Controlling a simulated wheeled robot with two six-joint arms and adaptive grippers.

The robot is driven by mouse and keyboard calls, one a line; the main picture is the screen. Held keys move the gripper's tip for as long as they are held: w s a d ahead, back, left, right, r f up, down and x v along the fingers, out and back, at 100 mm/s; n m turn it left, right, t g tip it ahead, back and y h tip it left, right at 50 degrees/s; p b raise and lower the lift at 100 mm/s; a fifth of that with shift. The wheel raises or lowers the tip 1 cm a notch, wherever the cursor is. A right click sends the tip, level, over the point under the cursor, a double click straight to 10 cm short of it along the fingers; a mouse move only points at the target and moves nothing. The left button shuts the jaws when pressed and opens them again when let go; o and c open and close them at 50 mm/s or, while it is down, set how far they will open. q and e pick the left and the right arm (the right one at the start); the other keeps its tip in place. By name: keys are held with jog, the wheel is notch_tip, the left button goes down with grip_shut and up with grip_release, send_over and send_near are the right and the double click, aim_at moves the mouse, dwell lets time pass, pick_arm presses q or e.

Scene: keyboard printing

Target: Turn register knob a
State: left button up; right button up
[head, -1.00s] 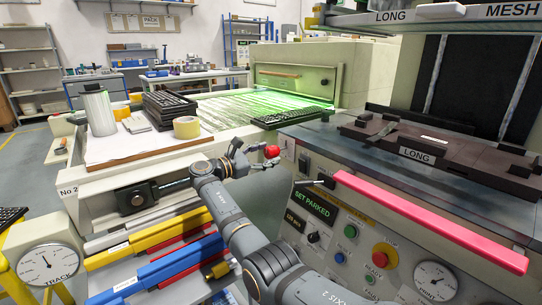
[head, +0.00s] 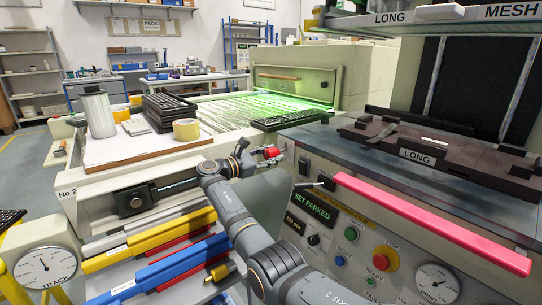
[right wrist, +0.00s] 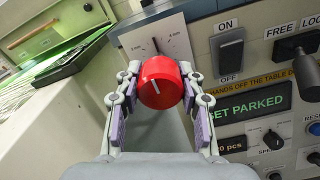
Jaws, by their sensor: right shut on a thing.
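The red round knob (right wrist: 161,83) sits in front of a pale scale plate (right wrist: 158,40) in the right wrist view. A white mark shows on its face, close to upright with a slight tilt. My right gripper (right wrist: 160,95) has one finger on each side of the knob, shut on it. In the head view, the red knob (head: 272,153) is small and partly covered by my right gripper (head: 268,157). The plate's scale is too small to read fully. My left gripper is in neither current view.
An ON/OFF switch (right wrist: 229,50) and a black-handled lever (right wrist: 298,66) stand right of the knob. The panel below carries a SET PARKED display (head: 314,206) and a yellow-ringed red STOP button (head: 384,258). A long pink bar (head: 430,222) juts along the press front.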

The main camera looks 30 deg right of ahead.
jog(key=shift+c, duration=0.7)
jog(key=m, duration=0.3)
jog(key=shift+p, duration=0.3)
pick_arm(q)
jog(key=s+f+g, duration=0.3)
jog(key=s+f, duration=0.1)
jog(key=f, duration=0.1)
pick_arm(e)
jog(key=shift+m, duration=0.9)
jog(key=m+b, duration=0.1)
jog(key=m, duration=0.2)
jog(key=shift+m, duration=0.3)
pick_arm(q)
jog(key=w+r+t, duration=0.7)
jog(key=w+r, duration=0.1)
jog(key=r, duration=0.6)
pick_arm(e)
jog(key=m+b, duration=0.1)
jog(key=m, duration=0.1)
jog(key=shift+w+f+m, duration=0.1)
jog(key=shift+m, duration=0.2)
jog(key=m+b, duration=0.1)
jog(key=m, duration=0.2)
jog(key=shift+m, duration=0.4)
pick_arm(q)
notch_tip(320, 180, up, 14)
jog(key=t, duration=0.7)
jog(key=shift+w+a+r+m, duration=0.15)
jog(key=shift+a+r+m, duration=0.1)
jog(key=shift+a+m, duration=0.05)
